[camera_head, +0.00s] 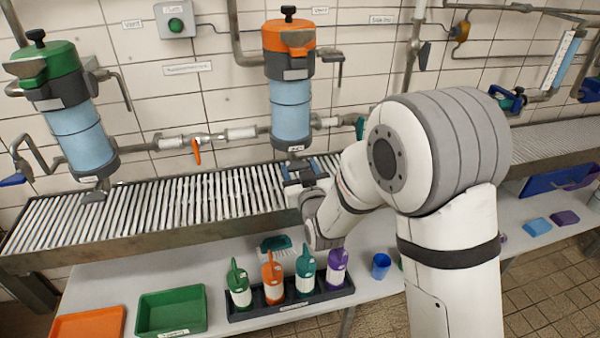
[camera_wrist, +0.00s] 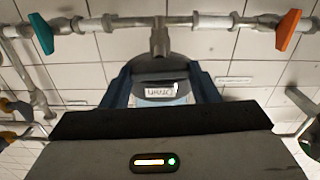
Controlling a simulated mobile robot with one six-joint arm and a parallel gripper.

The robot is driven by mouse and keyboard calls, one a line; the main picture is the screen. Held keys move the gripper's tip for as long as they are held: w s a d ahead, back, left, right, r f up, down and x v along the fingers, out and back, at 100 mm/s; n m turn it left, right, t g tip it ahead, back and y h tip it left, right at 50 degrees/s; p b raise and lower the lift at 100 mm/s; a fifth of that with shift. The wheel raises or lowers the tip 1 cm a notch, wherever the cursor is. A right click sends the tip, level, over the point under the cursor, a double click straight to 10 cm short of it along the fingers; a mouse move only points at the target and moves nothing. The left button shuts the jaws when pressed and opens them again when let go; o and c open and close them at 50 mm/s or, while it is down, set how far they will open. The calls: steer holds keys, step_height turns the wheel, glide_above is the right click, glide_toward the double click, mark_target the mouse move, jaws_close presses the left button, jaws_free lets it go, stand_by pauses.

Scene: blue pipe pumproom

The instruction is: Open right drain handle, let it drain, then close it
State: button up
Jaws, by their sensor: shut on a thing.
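The right canister (camera_head: 291,105) has an orange lid, a pale blue see-through body and a dark base above the slatted rack. My gripper (camera_head: 304,172) is at the underside of this canister, shut on the right drain handle. The handle itself is hidden by my gripper in the head view, so its angle cannot be told. In the wrist view my gripper's two blue-grey fingers (camera_wrist: 163,92) stand on either side of a part with a "Drain" label (camera_wrist: 161,91), below the canister's dark base (camera_wrist: 160,68). No flowing liquid is visible.
A green-lidded canister (camera_head: 82,135) stands left. An orange valve handle (camera_head: 196,151) and a teal one (camera_head: 360,127) sit on the pipe beside the right canister. The slatted rack (camera_head: 150,205) runs below. A black tray (camera_head: 240,313) holds several colored bottles near my arm.

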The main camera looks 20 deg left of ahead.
steer(key=n+b, duration=0.2)
steer(key=b, duration=0.1)
steer(key=n+b, duration=0.2)
steer(key=shift+f, duration=0.25)
steer(key=n+b, duration=0.4)
steer(key=shift+a+n, duration=0.1)
steer(key=shift+n, duration=0.2)
steer(key=n+b, duration=0.3)
steer(key=n, duration=0.1)
steer(key=shift+s+n, duration=0.1)
steer(key=shift+n, duration=0.2)
steer(key=shift+a+n+b, duration=0.1)
steer(key=shift+n+b, duration=1.1)
steer(key=shift+n, duration=0.9)
steer(key=o, duration=1)
steer(key=shift+p+v, duration=0.55)
steer(key=shift+v, duration=3.35)
